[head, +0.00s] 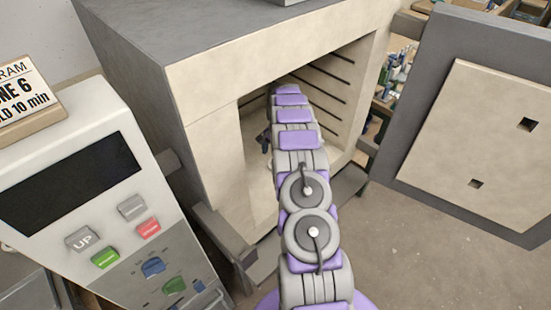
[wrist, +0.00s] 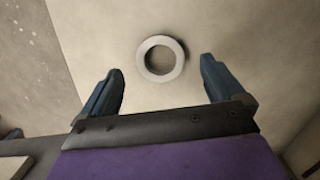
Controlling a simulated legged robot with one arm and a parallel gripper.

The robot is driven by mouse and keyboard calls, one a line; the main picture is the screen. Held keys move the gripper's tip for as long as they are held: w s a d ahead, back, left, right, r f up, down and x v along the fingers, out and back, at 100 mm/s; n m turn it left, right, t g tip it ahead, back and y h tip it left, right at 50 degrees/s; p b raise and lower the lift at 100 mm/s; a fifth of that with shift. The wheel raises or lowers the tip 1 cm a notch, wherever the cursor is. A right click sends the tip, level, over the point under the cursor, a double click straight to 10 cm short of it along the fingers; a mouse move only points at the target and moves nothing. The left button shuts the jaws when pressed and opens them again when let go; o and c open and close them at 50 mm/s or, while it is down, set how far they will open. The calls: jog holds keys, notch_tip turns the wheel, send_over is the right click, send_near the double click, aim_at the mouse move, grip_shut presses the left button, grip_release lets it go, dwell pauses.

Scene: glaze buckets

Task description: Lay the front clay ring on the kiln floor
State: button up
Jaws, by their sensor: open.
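A pale clay ring (wrist: 160,77) lies flat on a light surface in the wrist view, and that surface looks like the kiln floor (wrist: 150,28). My gripper (wrist: 160,88) is open, with one dark finger to the left of the ring and one to the right, both apart from it. The ring sits a little beyond the line of the fingertips in the picture. In the head view my arm reaches through the open front of the kiln (head: 208,115).
The kiln door (head: 463,140) stands open to the right. A control panel (head: 110,190) with coloured buttons stands at the left, with a sign (head: 22,92) on top. Dark slots (head: 325,82) line the kiln's inner wall. Shelves with bottles (head: 398,72) are behind.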

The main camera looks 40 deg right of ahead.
notch_tip(320, 180, up, 8)
jog(key=p, duration=0.1)
jog(key=shift+f, duration=0.25)
dwell(0.4)
